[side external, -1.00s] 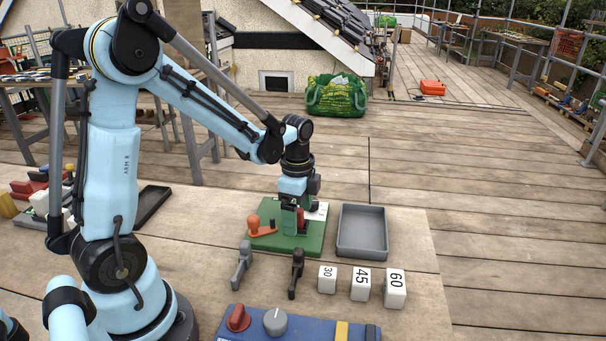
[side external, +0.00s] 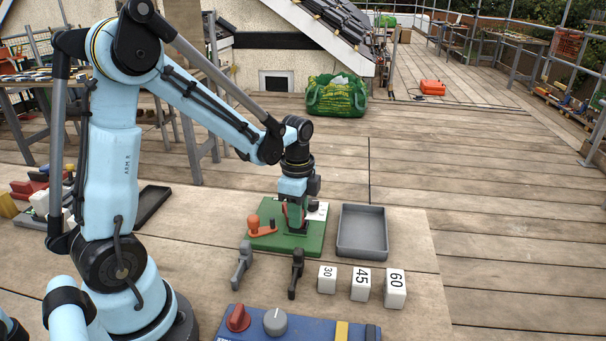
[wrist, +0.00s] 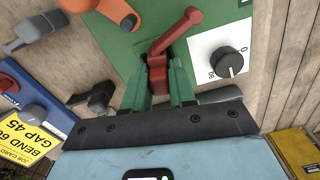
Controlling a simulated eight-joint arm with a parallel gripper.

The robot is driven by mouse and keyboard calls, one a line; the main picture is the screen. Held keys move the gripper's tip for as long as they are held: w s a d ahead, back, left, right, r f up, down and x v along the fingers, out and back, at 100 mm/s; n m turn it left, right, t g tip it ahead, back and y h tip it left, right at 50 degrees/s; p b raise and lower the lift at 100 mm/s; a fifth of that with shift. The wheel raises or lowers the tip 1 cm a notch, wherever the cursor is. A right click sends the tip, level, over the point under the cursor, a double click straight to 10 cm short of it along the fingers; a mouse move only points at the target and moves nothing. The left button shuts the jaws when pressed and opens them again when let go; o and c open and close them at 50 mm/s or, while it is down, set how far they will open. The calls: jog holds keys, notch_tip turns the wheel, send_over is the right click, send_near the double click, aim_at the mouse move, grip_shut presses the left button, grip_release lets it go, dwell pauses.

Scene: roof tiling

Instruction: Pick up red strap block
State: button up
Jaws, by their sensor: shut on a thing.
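The red strap block (wrist: 157,78) is between my gripper's two green fingers (wrist: 160,92) in the wrist view. A red bent arm (wrist: 180,30) rises beside it; I cannot tell whether it is part of the block. In the side view my gripper (side external: 296,222) is low over the green board (side external: 262,241), pointing down and shut on the block. Only a little red shows there beside the fingers. Whether the block still touches the board cannot be told.
On the board are an orange lever (side external: 256,225) and a white panel with a black knob (wrist: 228,62). A grey tray (side external: 362,232) stands right of the board. In front are grey and black clamps (side external: 296,272), white numbered blocks (side external: 361,284) and a blue control box (side external: 290,325).

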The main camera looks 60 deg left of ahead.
jog(key=shift+r, duration=0.1)
jog(key=shift+r, duration=2.15)
